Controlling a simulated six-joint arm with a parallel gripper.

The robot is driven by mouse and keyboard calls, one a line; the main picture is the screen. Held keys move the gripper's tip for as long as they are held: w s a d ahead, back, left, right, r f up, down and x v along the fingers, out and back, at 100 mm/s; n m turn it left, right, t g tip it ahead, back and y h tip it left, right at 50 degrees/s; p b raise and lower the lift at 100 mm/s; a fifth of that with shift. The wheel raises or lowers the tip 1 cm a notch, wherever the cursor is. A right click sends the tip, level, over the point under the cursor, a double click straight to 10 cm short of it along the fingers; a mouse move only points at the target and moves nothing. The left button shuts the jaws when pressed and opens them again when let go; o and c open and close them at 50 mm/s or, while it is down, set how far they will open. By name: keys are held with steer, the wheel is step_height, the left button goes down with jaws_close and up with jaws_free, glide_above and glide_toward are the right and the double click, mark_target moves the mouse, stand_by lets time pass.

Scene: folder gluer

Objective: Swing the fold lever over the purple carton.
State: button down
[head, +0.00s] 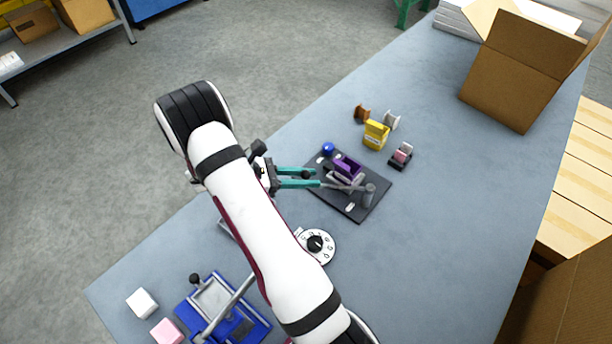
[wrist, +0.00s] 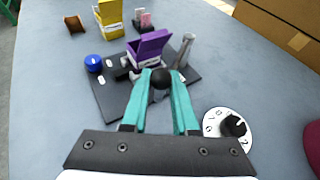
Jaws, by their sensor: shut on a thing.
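The purple carton (head: 347,167) stands with its top open on a dark base plate (head: 360,211). It also shows in the wrist view (wrist: 150,45). The fold lever (head: 340,186) is a grey bar running from a grey post (head: 369,194) along the near side of the carton. Its black ball knob (wrist: 162,80) sits between the teal fingers of my gripper (head: 305,177). My gripper is shut on this knob, and the fingers hide part of the lever. The lever lies beside the carton, not across its top.
A blue knob (head: 328,148) sits at the plate's far left corner. A yellow carton (head: 376,135) and a small pink block in a holder (head: 401,155) stand behind the plate. A white dial (head: 318,244) lies nearer. A blue fixture (head: 222,313) stands at the front left.

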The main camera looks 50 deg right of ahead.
steer(key=shift+w, duration=0.1)
stand_by(0.6)
steer(key=shift+w+d+m+g+y, duration=0.35)
steer(key=shift+d+m+g+y, duration=0.15)
steer(key=shift+d+m, duration=0.2)
steer(key=shift+w+d+m+g+y, duration=0.3)
steer(key=shift+d+m+g+y, duration=0.25)
steer(key=shift+d, duration=0.25)
steer(key=shift+w+d+m+g+y, duration=0.35)
steer(key=shift+d+m+g+y, duration=0.1)
steer(key=shift+d+m, duration=0.25)
steer(key=shift+w+d+m+g+y, duration=0.15)
steer(key=shift+d+m+g+y, duration=0.2)
steer(key=shift+d+m+y, duration=0.3)
steer(key=shift+w+d+m+g+y, duration=0.1)
steer(key=shift+d+m+g+y, duration=0.3)
steer(key=shift+d, duration=0.35)
steer(key=shift+d+m+g+y, duration=0.25)
steer(key=shift+d+m+y, duration=0.4)
steer(key=shift+d, duration=0.15)
steer(key=shift+d+r, duration=0.1)
steer(key=shift+d, duration=0.1)
steer(key=c, duration=0.8)
jaws_free()
steer(key=shift+a, duration=0.1)
